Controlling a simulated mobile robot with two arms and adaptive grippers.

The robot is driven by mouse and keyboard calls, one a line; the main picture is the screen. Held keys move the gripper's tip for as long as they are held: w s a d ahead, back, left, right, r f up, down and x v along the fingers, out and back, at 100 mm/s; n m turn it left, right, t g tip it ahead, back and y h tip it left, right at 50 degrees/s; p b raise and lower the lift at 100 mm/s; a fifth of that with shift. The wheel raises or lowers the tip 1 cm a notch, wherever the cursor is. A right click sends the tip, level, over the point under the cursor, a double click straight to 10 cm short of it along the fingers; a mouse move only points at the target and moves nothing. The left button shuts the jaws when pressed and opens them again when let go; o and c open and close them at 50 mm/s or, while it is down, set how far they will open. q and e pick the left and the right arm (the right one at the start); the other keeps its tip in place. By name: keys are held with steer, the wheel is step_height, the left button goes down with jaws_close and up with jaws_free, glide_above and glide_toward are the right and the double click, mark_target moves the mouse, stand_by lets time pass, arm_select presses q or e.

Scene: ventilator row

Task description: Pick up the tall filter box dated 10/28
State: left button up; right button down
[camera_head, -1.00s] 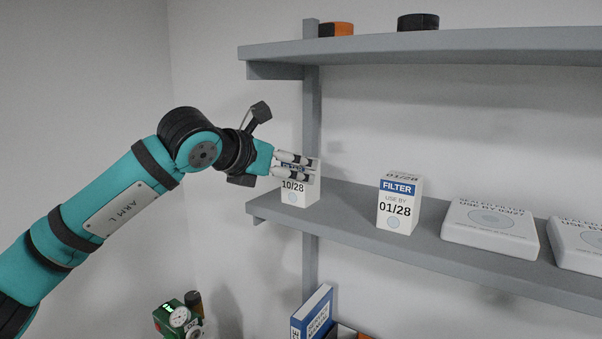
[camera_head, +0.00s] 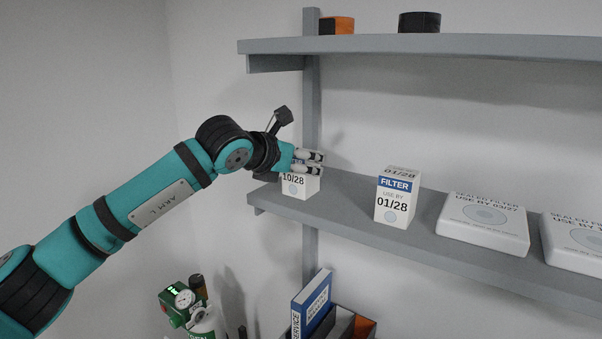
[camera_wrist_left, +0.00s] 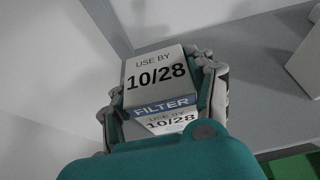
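The tall white filter box marked 10/28 (camera_head: 297,187) stands upright at the left end of the middle shelf. Its top and upper front are partly hidden by my left gripper (camera_head: 313,162). In the left wrist view the box (camera_wrist_left: 156,78) shows its USE BY 10/28 top and blue FILTER band between the two fingers of my left gripper (camera_wrist_left: 160,95). The fingers are apart, one on each side of the box; firm contact is not clear. My right gripper is not in view.
A similar filter box marked 01/28 (camera_head: 397,197) stands to the right on the shelf (camera_head: 350,205). Flat sealed filter boxes (camera_head: 483,224) lie further right. An upper shelf (camera_head: 430,46) hangs above. A blue service book (camera_head: 312,303) and a green gauge device (camera_head: 180,303) are below.

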arm_select(q)
steer(key=c, duration=0.4)
steer(key=shift+c, duration=0.2)
steer(key=shift+r, duration=0.1)
